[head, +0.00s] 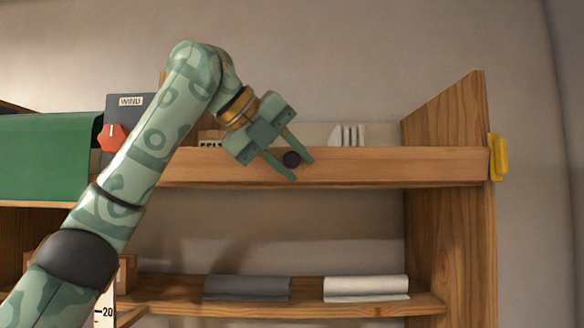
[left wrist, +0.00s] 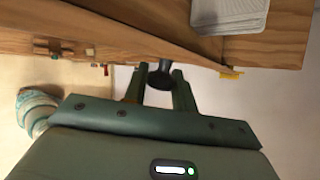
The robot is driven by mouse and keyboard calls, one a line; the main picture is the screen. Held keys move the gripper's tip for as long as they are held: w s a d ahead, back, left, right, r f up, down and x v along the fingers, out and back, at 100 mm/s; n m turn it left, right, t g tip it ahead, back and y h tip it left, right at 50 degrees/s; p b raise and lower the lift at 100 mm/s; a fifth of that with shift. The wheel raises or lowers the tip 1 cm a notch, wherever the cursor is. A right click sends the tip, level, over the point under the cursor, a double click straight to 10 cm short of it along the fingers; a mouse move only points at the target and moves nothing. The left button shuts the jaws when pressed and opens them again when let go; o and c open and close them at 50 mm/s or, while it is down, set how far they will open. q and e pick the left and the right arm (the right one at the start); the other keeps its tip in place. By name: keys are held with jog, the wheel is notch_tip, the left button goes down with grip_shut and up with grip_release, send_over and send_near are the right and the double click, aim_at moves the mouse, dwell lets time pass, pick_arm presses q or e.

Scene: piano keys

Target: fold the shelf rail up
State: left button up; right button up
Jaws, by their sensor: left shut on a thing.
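The shelf rail (head: 400,166) is a long wooden board along the front of the upper shelf, and it also shows in the left wrist view (left wrist: 110,32). I cannot tell its exact tilt. A round black knob (head: 291,159) is on its front. My left gripper (head: 302,170) is shut on the knob, with one finger on each side. In the left wrist view, the dark knob (left wrist: 160,76) is between the fingertips. A yellow catch (head: 498,157) is at the rail's right end, by the side panel. My right gripper is not in view.
A dark box marked WIND (head: 130,103) with a red knob (head: 112,137) and a green cover (head: 45,155) stand at left. White upright pieces (head: 347,135) show behind the rail. Grey (head: 247,288) and white (head: 366,288) folded cloths lie on the lower shelf.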

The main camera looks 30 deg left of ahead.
pick_arm(q)
jog(key=shift+w+a+r+n+g+h, duration=0.2)
jog(key=shift+r+n+g+h, duration=0.1)
jog(key=shift+g, duration=0.2)
jog(key=shift+w+a+r+n+g+h, duration=0.1)
jog(key=shift+w+r+n+g+h, duration=0.15)
jog(key=shift+g, duration=0.25)
jog(key=o, duration=0.8)
jog(key=shift+o, duration=0.6)
jog(key=shift+f, duration=0.1)
